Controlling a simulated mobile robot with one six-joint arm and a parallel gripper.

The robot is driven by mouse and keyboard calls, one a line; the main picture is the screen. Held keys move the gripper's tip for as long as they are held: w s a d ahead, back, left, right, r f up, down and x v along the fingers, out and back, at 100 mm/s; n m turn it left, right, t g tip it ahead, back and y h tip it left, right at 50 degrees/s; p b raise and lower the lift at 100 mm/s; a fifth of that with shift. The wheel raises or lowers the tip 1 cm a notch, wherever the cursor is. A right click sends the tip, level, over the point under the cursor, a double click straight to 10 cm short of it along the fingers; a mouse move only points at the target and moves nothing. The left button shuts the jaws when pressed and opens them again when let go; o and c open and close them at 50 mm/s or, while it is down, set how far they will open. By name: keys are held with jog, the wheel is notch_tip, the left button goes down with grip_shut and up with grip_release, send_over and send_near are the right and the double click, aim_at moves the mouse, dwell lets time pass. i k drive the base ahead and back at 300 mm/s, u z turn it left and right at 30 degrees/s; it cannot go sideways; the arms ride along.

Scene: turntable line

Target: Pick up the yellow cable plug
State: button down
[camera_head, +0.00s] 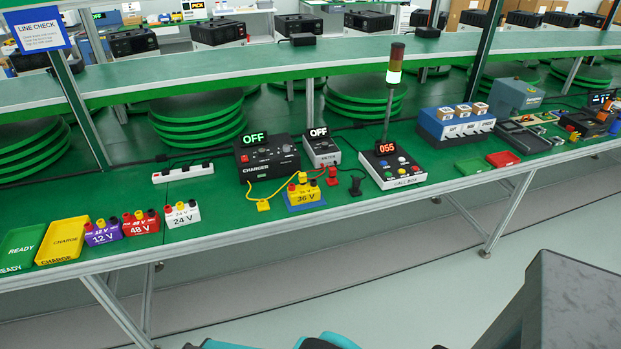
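A small yellow cable plug (263,205) lies on the green bench top, just left of the yellow 36 V block (305,193). A thin yellow cable runs from it up to the black charger (268,161), whose display reads OFF. The 36 V block sits on a blue pad (290,206). Another yellow piece shows at the top of that block, with a yellow cable toward the meter (321,148); I cannot tell exactly how it is seated. My gripper's fingers are not visible; only teal and dark parts of my body show at the bottom edge.
Red (332,176) and black (356,185) plugs stand right of the block, beside the call box (394,166) with its tall lamp. White, red and purple voltage blocks and trays stand left. A raised shelf (260,71) runs behind.

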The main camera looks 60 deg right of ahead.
aim_at(301, 177)
jog(key=u, duration=1.3)
jog(key=k, duration=0.15)
jog(key=z, duration=2.95)
jog(key=i, duration=0.55)
jog(key=z, duration=0.2)
jog(key=k, duration=0.55)
